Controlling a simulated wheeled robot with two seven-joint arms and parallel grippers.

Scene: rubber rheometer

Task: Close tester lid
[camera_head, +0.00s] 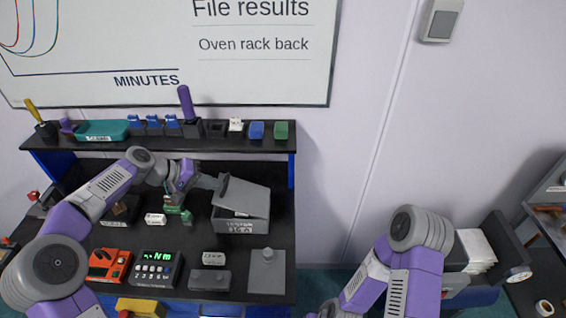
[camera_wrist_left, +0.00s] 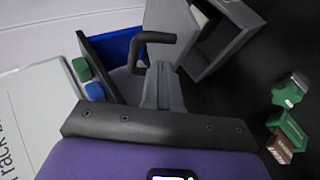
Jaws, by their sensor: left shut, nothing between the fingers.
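The tester (camera_head: 238,222) is a grey box with a label on its front, standing on the bench below the shelf. Its grey lid (camera_head: 248,196) is tilted, with a dark gap between lid and box at the front. My left gripper (camera_head: 213,183) is at the lid's left side, shut and empty. In the left wrist view its fingers (camera_wrist_left: 164,85) are together beside a dark bent bar (camera_wrist_left: 155,42), close to the grey tester (camera_wrist_left: 222,40). I cannot tell whether they touch the lid. My right arm is at the lower right, with its gripper out of view.
A black shelf (camera_head: 160,140) with blue supports runs above the bench, carrying a teal tray (camera_head: 101,130) and several small items. An orange meter (camera_head: 108,265), a black instrument with a green display (camera_head: 158,268) and a grey plate (camera_head: 267,272) lie in front of the tester.

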